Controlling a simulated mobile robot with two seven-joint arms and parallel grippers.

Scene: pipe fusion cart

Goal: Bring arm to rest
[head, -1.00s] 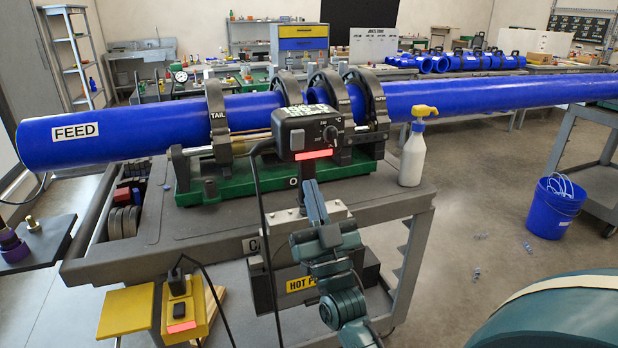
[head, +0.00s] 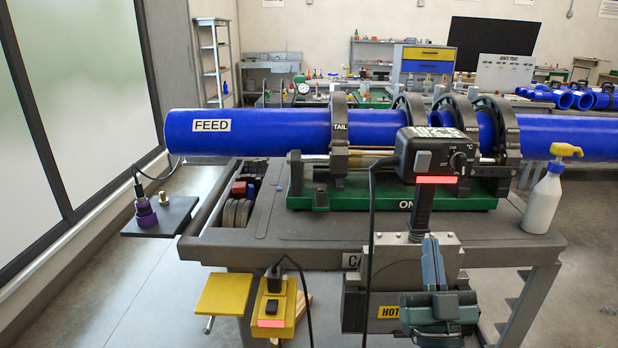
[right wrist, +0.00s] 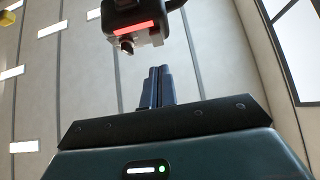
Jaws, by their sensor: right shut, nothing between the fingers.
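My right gripper (head: 432,245) is shut and empty. It stands in front of the cart, below the heater's control box (head: 437,153) and close to its dark handle (head: 421,210). In the right wrist view its fingers (right wrist: 158,82) are together, and the control box (right wrist: 140,22) with its red display is beyond the tips, with a visible gap. My left gripper is in neither view.
The cart (head: 300,247) carries the green clamp machine (head: 390,198) with a long blue pipe (head: 270,132). A spray bottle (head: 545,195) stands at its right corner. Floor at left is clear.

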